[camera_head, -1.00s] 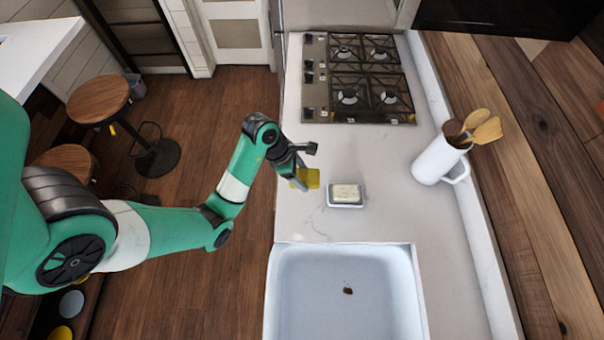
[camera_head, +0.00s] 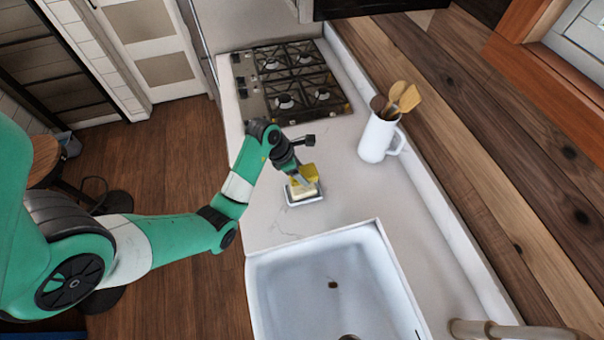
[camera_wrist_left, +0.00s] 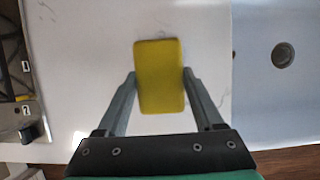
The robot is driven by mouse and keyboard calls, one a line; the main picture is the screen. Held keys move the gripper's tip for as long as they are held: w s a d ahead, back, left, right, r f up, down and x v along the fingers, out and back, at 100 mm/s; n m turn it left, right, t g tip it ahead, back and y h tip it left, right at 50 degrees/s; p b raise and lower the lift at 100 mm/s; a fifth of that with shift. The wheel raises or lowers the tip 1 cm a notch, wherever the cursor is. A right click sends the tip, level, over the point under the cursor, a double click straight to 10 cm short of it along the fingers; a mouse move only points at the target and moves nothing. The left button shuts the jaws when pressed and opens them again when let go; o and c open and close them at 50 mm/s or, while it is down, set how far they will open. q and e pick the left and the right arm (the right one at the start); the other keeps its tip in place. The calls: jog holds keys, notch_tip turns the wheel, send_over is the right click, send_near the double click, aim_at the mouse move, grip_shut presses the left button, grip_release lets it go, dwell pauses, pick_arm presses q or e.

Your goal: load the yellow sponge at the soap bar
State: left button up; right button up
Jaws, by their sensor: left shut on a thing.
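My left gripper (camera_head: 299,180) is shut on the yellow sponge (camera_head: 309,170), above the worktop at the soap dish. The left wrist view shows the sponge (camera_wrist_left: 160,76) upright between the two fingers (camera_wrist_left: 158,86). The pale soap bar (camera_head: 304,190) lies in a small grey-rimmed dish (camera_head: 309,200), partly covered by the fingers and sponge in the head view. I cannot tell whether the sponge touches the soap. In the left wrist view the soap is hidden. My right gripper is not in view.
The white sink (camera_head: 330,262) lies in front of the dish. A gas hob (camera_head: 293,84) is behind it. A white jug (camera_head: 378,138) with wooden utensils stands at the back right. The light worktop (camera_head: 345,195) is clear to the right of the dish.

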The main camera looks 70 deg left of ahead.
pick_arm(q)
jog(key=shift+f+b, duration=2.3)
jog(key=shift+f, duration=0.4)
jog(key=shift+f+b, duration=0.5)
jog(key=shift+f, duration=0.05)
notch_tip(320, 180, up, 7)
jog(key=p, duration=0.7)
jog(key=shift+r, duration=0.15)
